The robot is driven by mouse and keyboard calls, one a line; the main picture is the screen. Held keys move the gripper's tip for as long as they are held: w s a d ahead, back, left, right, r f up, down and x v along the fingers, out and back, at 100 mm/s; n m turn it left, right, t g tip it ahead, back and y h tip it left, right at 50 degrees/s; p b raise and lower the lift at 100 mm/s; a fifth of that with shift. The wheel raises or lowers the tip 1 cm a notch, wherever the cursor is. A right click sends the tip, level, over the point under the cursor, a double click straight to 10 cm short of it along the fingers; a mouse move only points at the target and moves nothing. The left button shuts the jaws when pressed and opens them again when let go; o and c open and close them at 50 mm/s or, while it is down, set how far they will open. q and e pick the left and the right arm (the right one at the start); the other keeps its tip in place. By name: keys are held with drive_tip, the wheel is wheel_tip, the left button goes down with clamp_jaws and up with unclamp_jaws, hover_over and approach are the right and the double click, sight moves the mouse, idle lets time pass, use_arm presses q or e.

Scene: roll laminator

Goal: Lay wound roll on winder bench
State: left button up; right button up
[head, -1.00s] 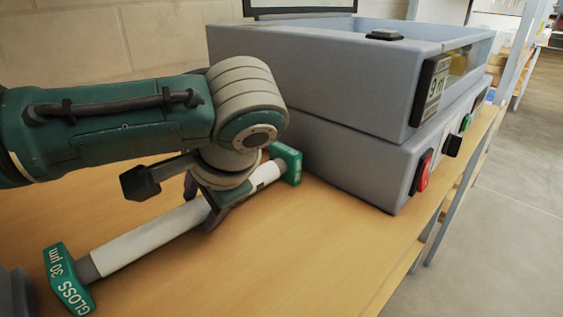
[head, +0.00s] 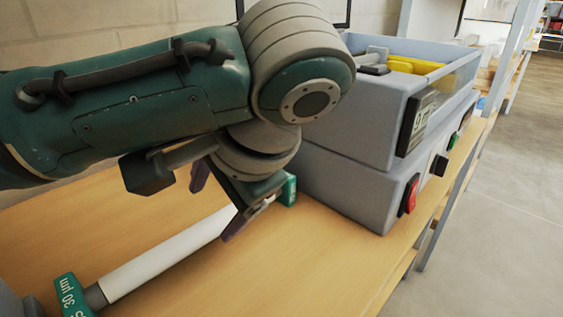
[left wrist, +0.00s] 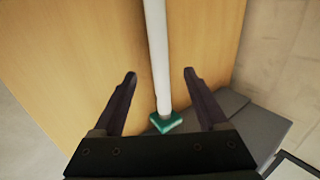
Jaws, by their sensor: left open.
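The wound roll (head: 165,250), a white tube with teal end caps, lies on the wooden bench (head: 325,265) in front of the machine. Its near cap (head: 72,292) bears "30 µm" lettering; its far cap (head: 290,190) is partly behind my gripper. My left gripper (head: 215,204) is open and empty above the far part of the roll. In the left wrist view, the roll (left wrist: 157,45) runs between the two spread fingers (left wrist: 160,75) without visible contact, with one teal cap (left wrist: 165,123) near the palm. My right gripper is not in view.
The grey laminator housing (head: 345,185) stands at the back right, close to the roll's far cap. It has a red button (head: 409,194) on its side and yellow material (head: 415,66) inside its top. Bench to the right of the roll is clear.

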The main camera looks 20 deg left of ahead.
use_arm(q)
drive_tip(key=s+d+f+h, duration=0.1)
drive_tip(key=s+d+h, duration=0.1)
drive_tip(key=s+d, duration=0.1)
drive_tip(key=s+d+f+h, duration=0.1)
drive_tip(key=s+d+h, duration=0.1)
drive_tip(key=s+d, duration=0.1)
drive_tip(key=s+d+f+h+p, duration=0.1)
drive_tip(key=s+d+f+h, duration=0.1)
drive_tip(key=s+d, duration=0.1)
drive_tip(key=shift+s+d, duration=0.1)
drive_tip(key=shift+s, duration=0.35)
drive_tip(key=shift+n+h, duration=0.5)
drive_tip(key=shift+h, duration=0.2)
drive_tip(key=s, duration=0.1)
drive_tip(key=s+a, duration=0.1)
drive_tip(key=s, duration=0.1)
drive_tip(key=s+a, duration=0.1)
drive_tip(key=shift+s+f, duration=0.1)
drive_tip(key=shift+s, duration=0.05)
drive_tip(key=s+a+r+n+t+y, duration=0.1)
drive_tip(key=s+a, duration=0.3)
drive_tip(key=a, duration=0.2)
drive_tip(key=shift+s+a+n, duration=0.15)
drive_tip(key=shift+s+n, duration=0.15)
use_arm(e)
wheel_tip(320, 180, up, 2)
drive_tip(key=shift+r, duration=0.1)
use_arm(q)
drive_tip(key=shift+r, duration=0.1)
